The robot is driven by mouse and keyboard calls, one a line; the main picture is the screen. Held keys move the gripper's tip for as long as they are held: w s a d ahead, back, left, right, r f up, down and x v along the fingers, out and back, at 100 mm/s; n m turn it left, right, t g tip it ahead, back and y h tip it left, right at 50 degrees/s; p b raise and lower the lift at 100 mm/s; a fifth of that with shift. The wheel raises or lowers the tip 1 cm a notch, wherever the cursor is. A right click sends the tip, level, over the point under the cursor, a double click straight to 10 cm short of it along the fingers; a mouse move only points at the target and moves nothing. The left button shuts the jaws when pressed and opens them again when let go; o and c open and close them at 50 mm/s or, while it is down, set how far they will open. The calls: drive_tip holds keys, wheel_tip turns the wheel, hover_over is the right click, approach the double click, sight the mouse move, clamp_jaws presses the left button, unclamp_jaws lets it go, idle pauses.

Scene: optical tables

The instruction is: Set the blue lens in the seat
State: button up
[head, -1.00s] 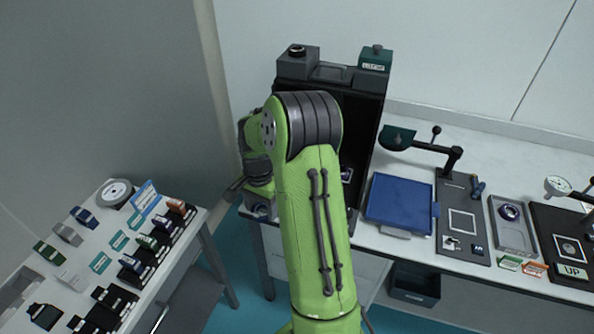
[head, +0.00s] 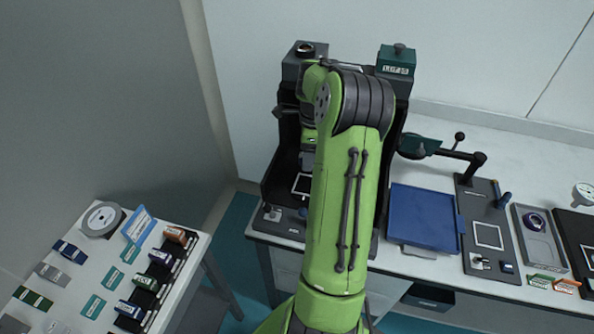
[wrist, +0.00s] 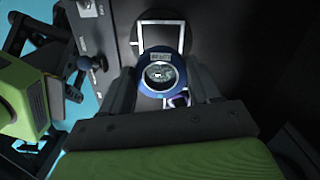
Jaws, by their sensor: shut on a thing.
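The blue lens (wrist: 143,72), a blue ring with clear glass in the middle and a small label on its rim, is between the two fingers of my gripper (wrist: 161,76) in the wrist view. The fingers are shut on it from both sides. Beyond it lies a dark plate with a white square outline (wrist: 184,38); the lens covers the lower part of this square. The outline also shows in the head view (head: 302,185), inside the black booth. Whether a seat lies within it is hidden by the lens. In the head view my arm hides the lens.
The black booth (head: 275,180) has walls around the plate. A knobbed lever (wrist: 84,64) stands left of the square in the wrist view. A blue tray (head: 424,216) and a plate with a lamp arm (head: 488,236) lie to the right. A side table (head: 75,235) holds several small boxes.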

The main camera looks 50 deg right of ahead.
sight(308, 187)
wheel_tip(308, 187, down, 10)
drive_tip(key=shift+r+b, duration=0.1)
drive_tip(key=shift+b, duration=1)
drive_tip(key=shift+s+a+f+b, duration=0.1)
drive_tip(key=shift+a+f+b, duration=0.05)
drive_tip(key=shift+f+b, duration=0.15)
drive_tip(key=shift+s+a+f+b, duration=0.1)
drive_tip(key=shift+a+f+b, duration=0.05)
drive_tip(key=shift+f, duration=0.25)
drive_tip(key=o, duration=1.2)
drive_tip(key=shift+d+f, duration=0.1)
drive_tip(key=shift+c, duration=0.2)
drive_tip(key=r+p, duration=0.1)
drive_tip(key=r, duration=0.3)
drive_tip(key=r+p, duration=0.1)
drive_tip(key=r, duration=0.4)
drive_tip(key=r+p, duration=0.1)
drive_tip(key=r, duration=0.3)
drive_tip(key=shift+s+d+r, duration=0.1)
drive_tip(key=shift+d+r, duration=0.2)
drive_tip(key=shift+r, duration=0.05)
